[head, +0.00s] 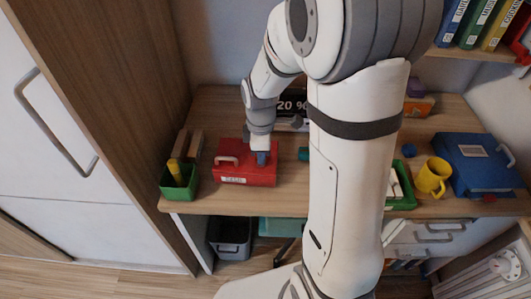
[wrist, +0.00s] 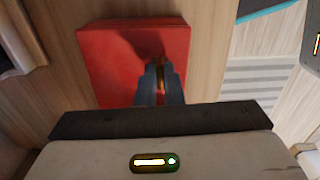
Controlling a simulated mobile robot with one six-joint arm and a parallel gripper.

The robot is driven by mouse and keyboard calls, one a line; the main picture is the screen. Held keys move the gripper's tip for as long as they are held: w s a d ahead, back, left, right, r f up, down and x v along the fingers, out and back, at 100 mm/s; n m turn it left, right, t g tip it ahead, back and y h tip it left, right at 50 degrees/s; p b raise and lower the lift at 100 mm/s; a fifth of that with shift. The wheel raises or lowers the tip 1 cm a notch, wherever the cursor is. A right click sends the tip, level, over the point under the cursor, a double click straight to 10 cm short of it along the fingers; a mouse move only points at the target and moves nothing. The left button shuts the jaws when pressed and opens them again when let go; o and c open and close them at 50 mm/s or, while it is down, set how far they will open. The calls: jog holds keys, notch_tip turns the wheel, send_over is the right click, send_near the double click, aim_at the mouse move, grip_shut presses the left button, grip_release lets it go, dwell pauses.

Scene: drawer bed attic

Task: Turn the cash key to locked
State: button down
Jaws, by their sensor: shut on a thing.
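The red cash box (head: 238,178) stands on the wooden desk with a white CASH label on its front and a pale handle at its left. My gripper (head: 261,158) points down onto the right part of its top. In the wrist view the red box (wrist: 110,55) fills the upper left, and my gripper (wrist: 160,90) has its fingers close together on a small brass-coloured key (wrist: 160,68). The fingers hide most of the key, and I cannot tell its exact angle or any lock marks.
A green holder (head: 179,183) with a yellow item stands left of the box. A yellow mug (head: 433,177), a green tray (head: 404,196) and a blue box (head: 480,165) are at the right. My arm hides the desk's middle.

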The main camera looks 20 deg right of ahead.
dwell(0.3)
jog(key=c, duration=1.6)
grip_release()
jog(key=shift+r, duration=0.1)
notch_tip(320, 180, up, 8)
jog(key=shift+f+p, duration=0.25)
jog(key=shift+p, duration=0.1)
jog(key=shift+r, duration=0.1)
